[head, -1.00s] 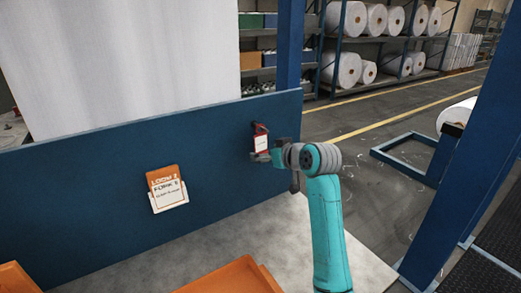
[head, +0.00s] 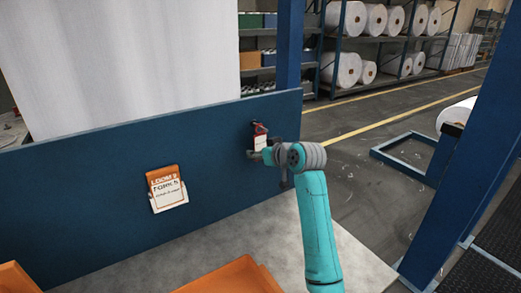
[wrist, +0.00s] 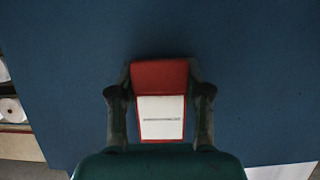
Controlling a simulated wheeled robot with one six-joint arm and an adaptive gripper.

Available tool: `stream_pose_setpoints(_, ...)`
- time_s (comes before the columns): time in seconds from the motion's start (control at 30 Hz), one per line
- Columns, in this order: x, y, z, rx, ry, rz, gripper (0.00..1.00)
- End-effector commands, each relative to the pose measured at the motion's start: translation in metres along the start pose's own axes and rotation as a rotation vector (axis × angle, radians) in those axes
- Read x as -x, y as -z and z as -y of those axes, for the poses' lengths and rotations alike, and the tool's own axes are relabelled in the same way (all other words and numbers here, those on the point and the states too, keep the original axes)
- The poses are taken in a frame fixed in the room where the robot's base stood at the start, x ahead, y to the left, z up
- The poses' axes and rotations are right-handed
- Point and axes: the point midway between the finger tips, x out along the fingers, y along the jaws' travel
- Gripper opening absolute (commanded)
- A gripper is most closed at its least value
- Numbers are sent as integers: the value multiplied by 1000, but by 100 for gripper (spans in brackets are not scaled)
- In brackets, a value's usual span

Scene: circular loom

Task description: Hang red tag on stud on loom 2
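The red tag (head: 260,141), with a white label on its face, is at the upper right of the blue loom panel (head: 100,195) in the head view. A small dark spot beside the tag's top (head: 253,124) looks like the stud; whether the tag is around it I cannot tell. The stud is not visible in the wrist view.
An orange and white card (head: 166,189) marked as a loom sign is on the panel to the left. Orange trays (head: 235,278) stand on the grey surface (head: 330,245) in front. A blue post (head: 470,170) stands at right. Shelves with white rolls (head: 385,45) are behind.

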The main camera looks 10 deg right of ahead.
Motion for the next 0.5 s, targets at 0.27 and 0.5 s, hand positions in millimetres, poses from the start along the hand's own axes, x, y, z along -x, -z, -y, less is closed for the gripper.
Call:
stream_pose_setpoints(0.27, 1, 0, 0, 0, 0, 0, 6)
stream_pose_setpoints(0.5, 6, 0, 0, 0, 0, 0, 6)
